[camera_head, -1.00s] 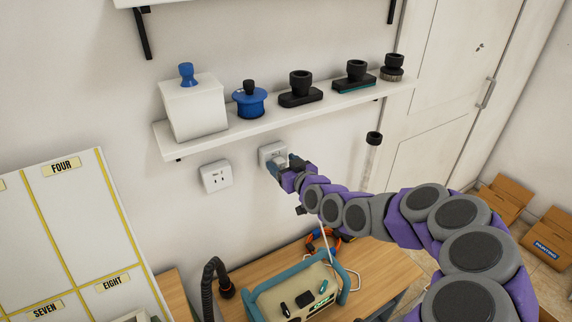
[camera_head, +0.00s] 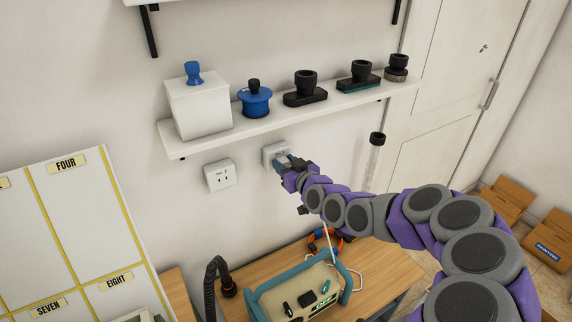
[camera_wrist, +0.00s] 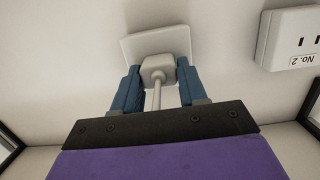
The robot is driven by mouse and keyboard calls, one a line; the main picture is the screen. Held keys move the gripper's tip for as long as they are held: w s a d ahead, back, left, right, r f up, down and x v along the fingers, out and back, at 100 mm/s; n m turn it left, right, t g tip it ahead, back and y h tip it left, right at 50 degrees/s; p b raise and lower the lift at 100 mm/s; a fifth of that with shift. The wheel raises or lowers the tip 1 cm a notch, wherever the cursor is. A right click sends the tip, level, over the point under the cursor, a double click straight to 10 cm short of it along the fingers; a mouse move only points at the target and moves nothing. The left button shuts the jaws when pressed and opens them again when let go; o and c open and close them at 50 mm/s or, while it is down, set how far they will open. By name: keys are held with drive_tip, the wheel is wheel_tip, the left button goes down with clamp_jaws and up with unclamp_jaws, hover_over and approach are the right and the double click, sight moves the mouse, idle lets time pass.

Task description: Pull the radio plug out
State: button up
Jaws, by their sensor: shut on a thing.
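The white radio plug (camera_wrist: 157,69) sits at the face of a white wall outlet (camera_wrist: 160,42), with its pale cord running back between my fingers. My gripper (camera_wrist: 157,80) has its blue fingers on both sides of the plug and is shut on it. In the head view my gripper (camera_head: 284,163) is at the right-hand outlet (camera_head: 271,151), and the plug is mostly hidden there. I cannot tell whether the prongs are fully in. The radio (camera_head: 272,302), beige with a teal frame, stands on the wooden table below, with a white cord rising from it.
A second outlet (camera_head: 219,175), labelled No. 2, is on the wall to the left and is empty. A shelf (camera_head: 290,121) with a white box and several tool heads hangs just above. A black hose (camera_head: 211,285) stands left of the radio.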

drive_tip(key=shift+f+b+v, duration=0.2)
drive_tip(key=shift+b+v, duration=0.35)
drive_tip(key=shift+v, duration=0.7)
drive_tip(key=shift+f+b+v, duration=0.2)
drive_tip(key=shift+b+v, duration=0.3)
drive_tip(key=shift+v, duration=0.8)
